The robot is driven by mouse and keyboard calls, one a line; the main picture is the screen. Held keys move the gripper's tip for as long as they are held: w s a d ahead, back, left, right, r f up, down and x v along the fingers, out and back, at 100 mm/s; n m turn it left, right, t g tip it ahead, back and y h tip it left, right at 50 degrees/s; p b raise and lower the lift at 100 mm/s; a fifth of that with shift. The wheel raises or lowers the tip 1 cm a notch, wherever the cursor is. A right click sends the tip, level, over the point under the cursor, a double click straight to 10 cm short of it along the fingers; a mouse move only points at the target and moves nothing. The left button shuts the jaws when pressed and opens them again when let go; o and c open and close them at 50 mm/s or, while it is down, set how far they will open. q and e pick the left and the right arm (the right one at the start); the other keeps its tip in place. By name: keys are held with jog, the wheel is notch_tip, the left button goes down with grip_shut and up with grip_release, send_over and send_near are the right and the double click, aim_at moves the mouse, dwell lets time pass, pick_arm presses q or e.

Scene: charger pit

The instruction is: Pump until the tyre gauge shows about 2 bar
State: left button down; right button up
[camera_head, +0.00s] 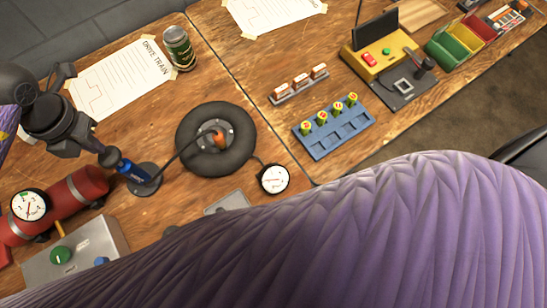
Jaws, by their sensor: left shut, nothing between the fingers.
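The black tyre (183,139) lies flat on the wooden workbench, with an orange-brown fitting at its grey hub. A dark hose runs from the hub toward a small blue pump (130,170) on a round dark base. A white round gauge (273,179) sits just right of the tyre on a thin line; its reading is too small to tell. My left gripper (108,157) comes in from the left, shut and empty, its tip close to the top of the blue pump. I cannot tell whether they touch. My right gripper is not in view.
A red tank with another dial (29,204) and a grey box with a green knob (60,256) stand at lower left. A green can (178,47) stands behind the tyre. A blue tray (335,140) lies right. My purple-covered body part hides the front of the bench.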

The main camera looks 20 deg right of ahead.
aim_at(107, 155)
pick_arm(q)
jog(key=shift+f+b, duration=1.75)
jog(key=shift+f, duration=0.6)
notch_tip(107, 155, up, 4)
jog(key=p, duration=0.3)
jog(key=shift+f, duration=0.3)
jog(key=shift+f, duration=0.1)
jog(key=shift+f+b, duration=1.35)
jog(key=shift+f, duration=0.25)
notch_tip(107, 155, up, 4)
jog(key=p, duration=0.3)
jog(key=shift+f, duration=0.3)
jog(key=shift+f, duration=0.1)
